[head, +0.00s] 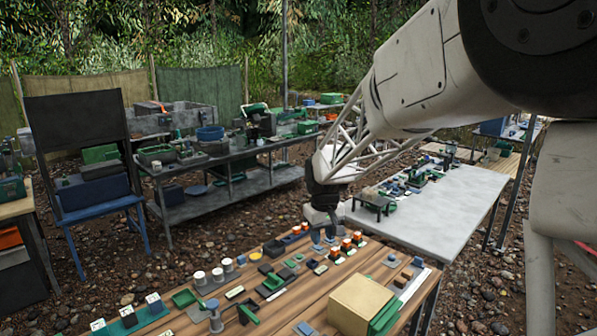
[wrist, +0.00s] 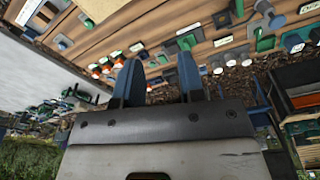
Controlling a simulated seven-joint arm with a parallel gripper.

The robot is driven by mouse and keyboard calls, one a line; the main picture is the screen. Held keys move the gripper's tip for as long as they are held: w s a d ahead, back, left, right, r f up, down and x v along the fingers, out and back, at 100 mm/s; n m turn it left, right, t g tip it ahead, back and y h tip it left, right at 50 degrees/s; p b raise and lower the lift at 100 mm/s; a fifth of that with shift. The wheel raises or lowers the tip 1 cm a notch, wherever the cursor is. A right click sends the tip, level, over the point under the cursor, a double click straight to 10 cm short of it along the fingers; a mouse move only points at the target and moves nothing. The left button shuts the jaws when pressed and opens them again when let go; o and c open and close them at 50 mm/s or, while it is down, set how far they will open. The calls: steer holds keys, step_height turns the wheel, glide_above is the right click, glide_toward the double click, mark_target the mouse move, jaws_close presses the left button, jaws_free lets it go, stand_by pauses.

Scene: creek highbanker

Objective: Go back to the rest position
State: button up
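My gripper (head: 318,240) hangs from the arm above the far edge of the wooden table (head: 145,318) in the head view. In the wrist view my gripper (wrist: 160,72) shows two blue fingers standing apart, with nothing held between them. Small parts and the table edge show beyond the fingers, seen tilted. In the head view the fingertips are small and partly merge with the blue and grey items behind them.
A tan box (head: 362,303) stands at the wooden table's front right. White cups (head: 213,276) and several small green, orange and black parts cover the table. A pale table (head: 445,212) stands to the right, a dark workbench (head: 225,160) behind. Gravel ground lies between them.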

steer(key=s+d+r+m, duration=0.1)
steer(key=s+d+r, duration=0.25)
steer(key=s, duration=0.55)
steer(key=s+d+r+m, duration=0.2)
steer(key=s+d+r, duration=0.15)
steer(key=s, duration=0.55)
steer(key=s+d+f+m, duration=0.1)
steer(key=s+d, duration=0.1)
steer(key=s, duration=0.9)
steer(key=s+d+f+m+t, duration=0.1)
steer(key=s+d, duration=0.2)
steer(key=s, duration=0.8)
steer(key=shift+f+t, duration=0.15)
steer(key=shift+t, duration=0.15)
